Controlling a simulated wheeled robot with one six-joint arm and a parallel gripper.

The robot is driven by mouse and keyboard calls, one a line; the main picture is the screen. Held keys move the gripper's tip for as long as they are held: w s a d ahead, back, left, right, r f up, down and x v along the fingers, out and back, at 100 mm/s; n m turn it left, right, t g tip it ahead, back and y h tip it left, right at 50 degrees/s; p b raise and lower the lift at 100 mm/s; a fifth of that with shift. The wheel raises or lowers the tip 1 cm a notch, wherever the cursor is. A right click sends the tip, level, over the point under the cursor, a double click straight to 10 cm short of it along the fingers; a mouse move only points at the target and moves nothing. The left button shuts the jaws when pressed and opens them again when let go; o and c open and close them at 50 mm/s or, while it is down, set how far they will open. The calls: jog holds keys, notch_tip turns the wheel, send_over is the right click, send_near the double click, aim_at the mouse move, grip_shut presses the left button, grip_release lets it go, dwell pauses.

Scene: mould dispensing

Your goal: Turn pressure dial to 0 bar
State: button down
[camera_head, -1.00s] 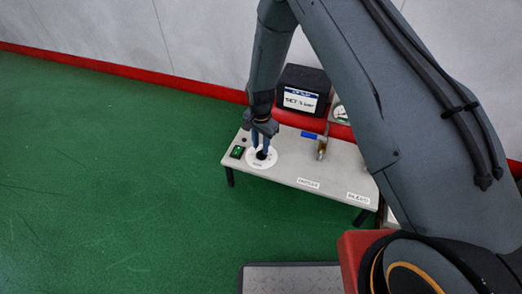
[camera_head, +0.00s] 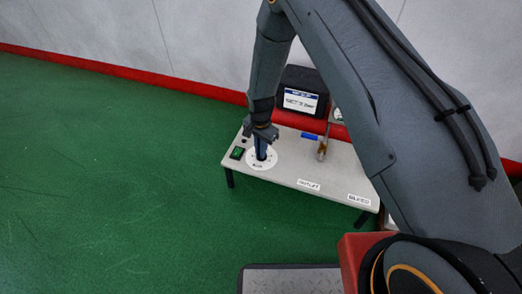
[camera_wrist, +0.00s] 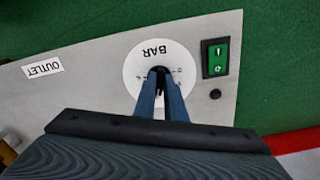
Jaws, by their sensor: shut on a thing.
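The pressure dial is a white disc (camera_head: 271,162) marked BAR on the left part of a grey bench. In the wrist view the disc (camera_wrist: 138,68) shows a dark knob (camera_wrist: 160,70) at its centre. My gripper (camera_head: 261,157) points down over the dial, its blue fingers shut on the knob; its fingers also show in the wrist view (camera_wrist: 160,84). The fingers hide most of the knob and part of the scale. A display (camera_head: 299,101) behind the bench shows a line beginning SET and ending in bar; its number is too blurred to read.
A green rocker switch (camera_head: 237,153) sits left of the dial. A valve with a blue handle (camera_head: 309,136) and brass body (camera_head: 322,150) stands to the right. OUTLET (camera_head: 308,185) and BLEED (camera_head: 358,199) labels mark the front. Green floor (camera_head: 110,190) is clear at left.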

jog(key=shift+n, duration=0.3)
jog(key=n+p, duration=0.1)
jog(key=n, duration=0.1)
jog(key=n+p, duration=0.1)
jog(key=n, duration=0.1)
jog(key=shift+s+d+r+n, duration=0.1)
jog(key=shift+d+n, duration=0.05)
jog(key=shift+n, duration=0.15)
jog(key=n+p, duration=0.1)
jog(key=n, duration=0.5)
jog(key=shift+d, duration=0.1)
jog(key=n+p, duration=0.1)
jog(key=n, duration=0.5)
jog(key=shift+d+n, duration=0.1)
jog(key=shift+n, duration=0.3)
jog(key=n, duration=0.5)
jog(key=shift+w+n, duration=0.25)
jog(key=shift+n, duration=0.05)
jog(key=c, duration=1.8)
grip_release()
